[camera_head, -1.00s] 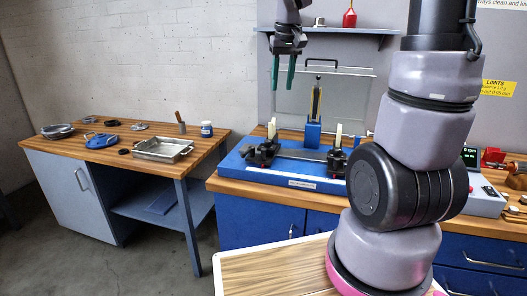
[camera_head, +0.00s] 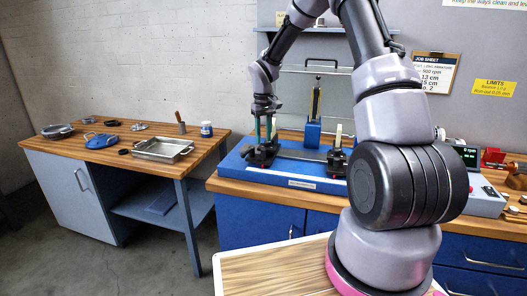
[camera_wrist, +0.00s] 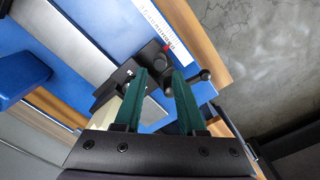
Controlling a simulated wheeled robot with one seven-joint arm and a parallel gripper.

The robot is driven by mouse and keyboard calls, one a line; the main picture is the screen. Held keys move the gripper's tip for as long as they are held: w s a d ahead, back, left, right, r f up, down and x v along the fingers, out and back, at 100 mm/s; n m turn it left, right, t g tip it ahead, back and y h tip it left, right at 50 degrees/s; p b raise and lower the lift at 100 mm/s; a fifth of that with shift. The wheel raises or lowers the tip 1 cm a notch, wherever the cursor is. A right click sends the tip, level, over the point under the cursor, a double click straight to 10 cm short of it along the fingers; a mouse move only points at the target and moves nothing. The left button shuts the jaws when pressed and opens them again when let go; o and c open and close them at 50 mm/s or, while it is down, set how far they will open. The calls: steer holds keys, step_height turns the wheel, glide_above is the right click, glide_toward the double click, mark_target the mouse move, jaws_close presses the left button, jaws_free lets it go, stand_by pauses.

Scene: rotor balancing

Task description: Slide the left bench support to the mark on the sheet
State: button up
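The left bench support (camera_head: 262,157) is a black block with a cream upright on the left of the blue balancing bench (camera_head: 232,168). My gripper (camera_head: 265,137) points down right over it, its two green fingers apart. In the wrist view the gripper (camera_wrist: 159,82) is open, with the support's black body (camera_wrist: 152,56) and a ball-ended handle (camera_wrist: 205,75) at its fingertips. I cannot tell whether the fingers touch it. A white scale strip (camera_wrist: 155,20) runs beside a small red pointer (camera_wrist: 168,46). The job sheet (camera_head: 432,72) lists 900 rpm, 13 cm, 15 cm, no. 2.
The right support (camera_head: 337,160) stands on the same bench. A blue post (camera_head: 313,134) with a yellow-and-black tool rises behind. A readout box (camera_head: 484,195) stands at the right. A side table at the left bears a metal tray (camera_head: 162,149).

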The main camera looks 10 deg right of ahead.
mark_target(264, 150)
step_height(264, 150, down, 6)
steer(key=shift+f, duration=0.1)
jaws_close()
stand_by(1.6)
